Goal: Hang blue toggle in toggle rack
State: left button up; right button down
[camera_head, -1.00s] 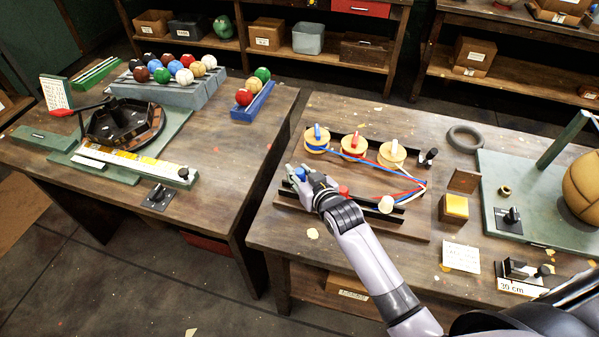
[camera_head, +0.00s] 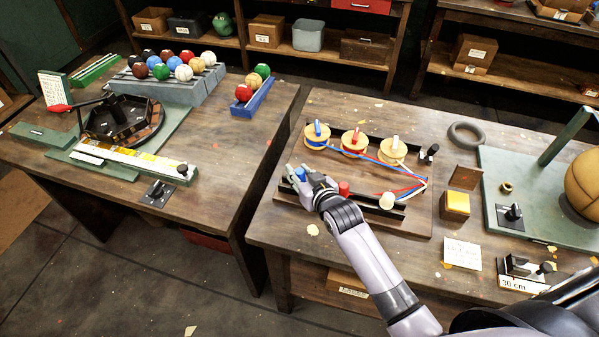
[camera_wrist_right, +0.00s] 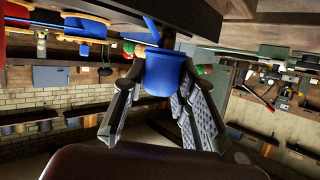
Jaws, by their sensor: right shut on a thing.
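The blue toggle (camera_head: 301,174) is between the fingers of my right gripper (camera_head: 298,175), at the left end of the toggle rack. In the right wrist view the blue toggle (camera_wrist_right: 165,72) shows between both fingers, and the gripper is shut on it. The toggle rack (camera_head: 368,200) is a dark rail along the front of the board. A red toggle (camera_head: 344,188) and a white toggle (camera_head: 386,201) stand at the rail to the right. I cannot tell whether the blue toggle touches the rail. My left gripper is out of view.
Behind the rail stand blue (camera_head: 316,136), red (camera_head: 354,143) and white (camera_head: 391,151) spools, with cords running to the right. A gap separates the left table (camera_head: 222,150).

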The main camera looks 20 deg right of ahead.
jog(key=shift+f+b, duration=0.3)
jog(key=shift+f, duration=0.35)
jog(key=c, duration=1.2)
grip_release()
jog(key=shift+s, duration=0.1)
jog(key=v, duration=1.1)
jog(key=shift+s+r, duration=0.15)
jog(key=shift+s, duration=0.25)
